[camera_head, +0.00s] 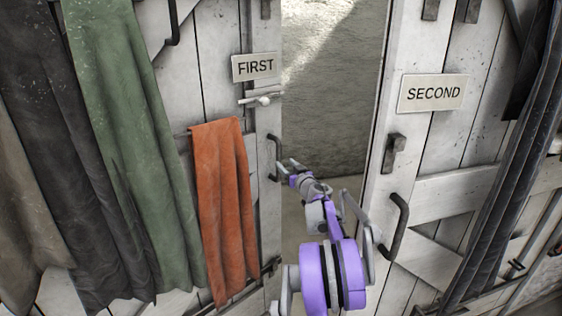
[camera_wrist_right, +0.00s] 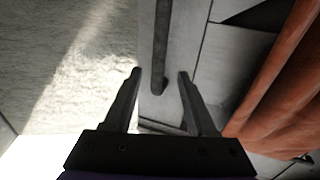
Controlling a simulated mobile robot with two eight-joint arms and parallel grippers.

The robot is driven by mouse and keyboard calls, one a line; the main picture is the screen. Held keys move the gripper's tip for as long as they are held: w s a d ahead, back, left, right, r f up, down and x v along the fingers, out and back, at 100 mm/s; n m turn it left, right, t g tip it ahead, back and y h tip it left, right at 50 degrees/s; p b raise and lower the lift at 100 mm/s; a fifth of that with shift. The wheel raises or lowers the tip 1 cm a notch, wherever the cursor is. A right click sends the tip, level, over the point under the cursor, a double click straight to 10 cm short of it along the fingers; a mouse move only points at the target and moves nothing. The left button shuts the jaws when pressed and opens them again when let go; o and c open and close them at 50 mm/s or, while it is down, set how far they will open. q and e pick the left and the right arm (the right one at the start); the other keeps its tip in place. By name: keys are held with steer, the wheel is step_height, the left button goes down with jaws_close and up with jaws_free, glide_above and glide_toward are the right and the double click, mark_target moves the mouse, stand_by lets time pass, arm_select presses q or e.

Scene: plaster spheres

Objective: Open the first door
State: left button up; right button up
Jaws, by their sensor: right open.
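The first door (camera_head: 212,75) is white planked wood with a sign reading FIRST (camera_head: 255,67). A gap beside its right edge shows a rough plaster wall beyond. Its dark vertical handle (camera_head: 275,157) is near that edge. My right gripper (camera_head: 284,170) is open close to the handle. In the right wrist view, the handle (camera_wrist_right: 160,45) lies ahead and in line with the space between the fingers (camera_wrist_right: 160,75); I cannot tell if they touch it. My left gripper is not in view.
An orange cloth (camera_head: 223,210) hangs on the first door, left of the handle. Green (camera_head: 130,140) and dark (camera_head: 60,150) cloths hang further left. The second door (camera_head: 480,130), with its own handle (camera_head: 397,225), stands to the right of the gap.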

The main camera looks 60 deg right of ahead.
steer(key=shift+v, duration=1.4)
